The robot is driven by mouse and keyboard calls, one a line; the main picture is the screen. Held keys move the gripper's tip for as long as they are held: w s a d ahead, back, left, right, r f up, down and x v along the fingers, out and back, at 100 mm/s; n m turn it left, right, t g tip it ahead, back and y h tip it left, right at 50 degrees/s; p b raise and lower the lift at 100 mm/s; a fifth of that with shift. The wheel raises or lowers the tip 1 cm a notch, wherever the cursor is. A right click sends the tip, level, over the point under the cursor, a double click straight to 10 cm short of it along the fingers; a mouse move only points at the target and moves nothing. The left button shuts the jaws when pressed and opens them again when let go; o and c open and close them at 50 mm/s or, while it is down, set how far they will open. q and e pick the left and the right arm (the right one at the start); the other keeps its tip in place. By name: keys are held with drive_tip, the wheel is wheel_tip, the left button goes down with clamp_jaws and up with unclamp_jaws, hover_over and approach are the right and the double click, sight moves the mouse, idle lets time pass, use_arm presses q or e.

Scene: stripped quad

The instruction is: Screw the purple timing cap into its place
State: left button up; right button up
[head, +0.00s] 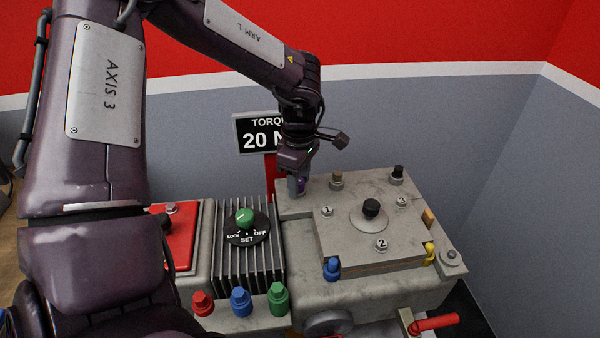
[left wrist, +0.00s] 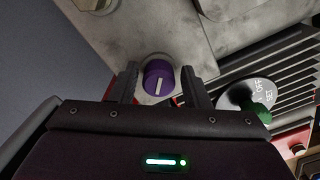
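The purple timing cap (left wrist: 159,81), round with a white line on top, shows between my left gripper's fingers in the left wrist view. In the head view only a bit of its purple (head: 301,184) shows, at the back left corner of the grey block. My left gripper (left wrist: 160,88) is open, with one finger on each side of the cap and a gap visible on both sides. It also shows in the head view (head: 298,186), pointing down. The hole under the cap and how deep the cap sits are hidden. My right gripper is not in view.
A green knob (head: 245,218) on a black dial stands left of the grey block (head: 292,206). A raised plate (head: 345,240) with numbered bolts and a black knob lies right. Red, blue and green caps line the front. A torque sign (head: 258,138) stands behind.

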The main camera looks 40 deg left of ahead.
use_arm(q)
drive_tip(key=shift+f+n+b, duration=0.1)
drive_tip(key=shift+n+b, duration=0.2)
drive_tip(key=shift+n, duration=0.1)
drive_tip(key=n+b, duration=0.1)
drive_tip(key=n, duration=0.3)
drive_tip(key=shift+w, duration=0.15)
drive_tip(key=n+b, duration=0.2)
drive_tip(key=n, duration=0.3)
drive_tip(key=shift+w+a+n, duration=0.1)
drive_tip(key=shift+a+n, duration=0.05)
drive_tip(key=shift+n, duration=0.15)
clamp_jaws()
drive_tip(key=shift+r, duration=0.2)
drive_tip(key=shift+o, duration=1.2)
unclamp_jaws()
drive_tip(key=shift+f, duration=0.1)
